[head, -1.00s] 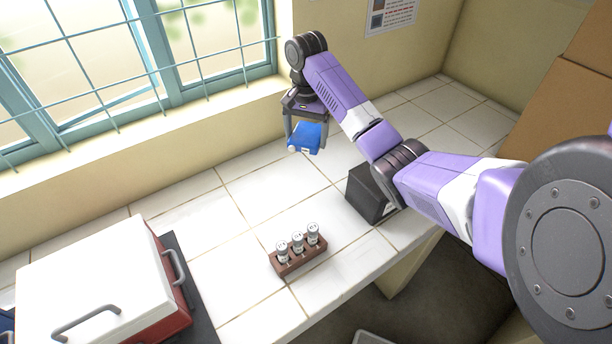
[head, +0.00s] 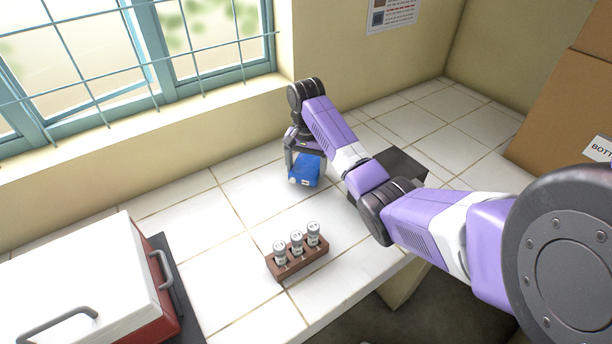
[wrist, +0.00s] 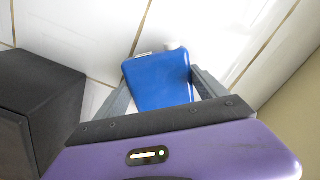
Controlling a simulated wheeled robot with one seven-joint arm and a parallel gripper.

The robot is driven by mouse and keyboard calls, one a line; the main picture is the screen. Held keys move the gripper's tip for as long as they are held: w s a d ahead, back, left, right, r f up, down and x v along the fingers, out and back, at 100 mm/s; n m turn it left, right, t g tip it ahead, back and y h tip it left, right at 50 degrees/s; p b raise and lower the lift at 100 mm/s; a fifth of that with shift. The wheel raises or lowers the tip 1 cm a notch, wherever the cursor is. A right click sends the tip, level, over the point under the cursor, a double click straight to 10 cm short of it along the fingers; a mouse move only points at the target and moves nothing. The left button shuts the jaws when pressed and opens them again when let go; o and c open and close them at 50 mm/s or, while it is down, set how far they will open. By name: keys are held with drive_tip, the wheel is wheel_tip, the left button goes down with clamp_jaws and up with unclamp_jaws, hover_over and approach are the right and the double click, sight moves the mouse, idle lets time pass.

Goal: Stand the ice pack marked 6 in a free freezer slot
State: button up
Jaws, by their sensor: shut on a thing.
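A blue ice pack (head: 304,171) with a small white cap and a white label is held in my gripper (head: 303,166), low over the tiled counter. In the wrist view the ice pack (wrist: 158,80) sits between the two grey fingers of my gripper (wrist: 162,84), which are shut on it. Its number cannot be read. I cannot tell whether its lower end touches the counter. No freezer slots show clearly in these views.
A wooden rack (head: 298,261) with three capped vials stands at the counter's front. A dark box (head: 403,164) is behind my arm, also close beside my gripper in the wrist view (wrist: 40,95). A red-and-white lidded chest (head: 90,285) stands at left. Cardboard boxes (head: 560,110) are at right.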

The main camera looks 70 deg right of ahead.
sight(306, 168)
drive_tip(key=shift+f, duration=1.35)
drive_tip(key=shift+f, duration=0.1)
drive_tip(key=o, duration=1.6)
drive_tip(key=shift+o, duration=0.2)
wheel_tip(306, 168, up, 11)
drive_tip(key=p, duration=0.3)
drive_tip(key=shift+r+p, duration=0.55)
drive_tip(key=shift+r, duration=0.05)
